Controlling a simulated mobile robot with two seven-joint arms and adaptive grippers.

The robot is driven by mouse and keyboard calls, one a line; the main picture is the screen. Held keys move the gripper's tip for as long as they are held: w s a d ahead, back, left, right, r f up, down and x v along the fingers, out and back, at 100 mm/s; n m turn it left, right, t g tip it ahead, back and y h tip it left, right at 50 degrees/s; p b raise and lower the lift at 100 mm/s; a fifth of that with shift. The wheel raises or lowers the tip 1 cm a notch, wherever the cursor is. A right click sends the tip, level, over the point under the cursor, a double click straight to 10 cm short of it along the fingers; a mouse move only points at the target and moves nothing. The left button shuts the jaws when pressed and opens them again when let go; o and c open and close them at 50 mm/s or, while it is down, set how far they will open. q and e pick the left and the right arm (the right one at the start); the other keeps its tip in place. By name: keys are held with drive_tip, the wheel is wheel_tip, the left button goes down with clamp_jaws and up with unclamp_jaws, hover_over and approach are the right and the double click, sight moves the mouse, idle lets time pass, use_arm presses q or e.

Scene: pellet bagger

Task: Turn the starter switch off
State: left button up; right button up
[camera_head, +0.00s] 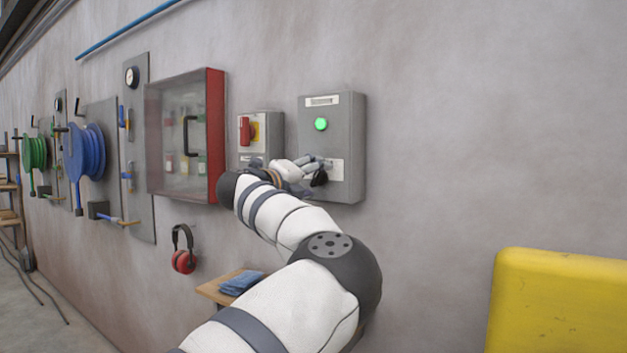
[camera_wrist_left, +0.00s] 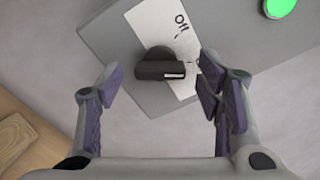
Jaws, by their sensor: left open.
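The starter box (camera_head: 350,120) is a grey wall box with a lit green lamp (camera_head: 321,124). Its black rotary switch (camera_head: 319,179) sits low on a white label plate, partly hidden by my gripper. In the left wrist view, the switch (camera_wrist_left: 158,70) has a short white mark at its right end, and "Off" is readable on the plate (camera_wrist_left: 172,25). The mark does not point at that word. My left gripper (camera_head: 314,167) is open in front of the switch. In the wrist view, its fingers stand on either side of the switch, apart from it. My right gripper is out of view.
A grey box with a red handle (camera_head: 245,130) hangs left of the starter box. Further left is a red-framed clear cabinet (camera_head: 215,135). A wooden shelf (camera_head: 212,290) with a blue cloth is below. A yellow object (camera_head: 560,305) stands lower right.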

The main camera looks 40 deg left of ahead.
use_arm(q)
drive_tip(key=shift+w, duration=0.35)
drive_tip(key=shift+c, duration=0.6)
drive_tip(key=c, duration=1)
drive_tip(key=shift+c, duration=0.2)
drive_tip(key=shift+n, duration=0.4)
drive_tip(key=n, duration=0.4)
drive_tip(key=shift+r+n, duration=0.1)
drive_tip(key=shift+n, duration=0.2)
drive_tip(key=n, duration=0.6)
drive_tip(key=shift+n, duration=0.4)
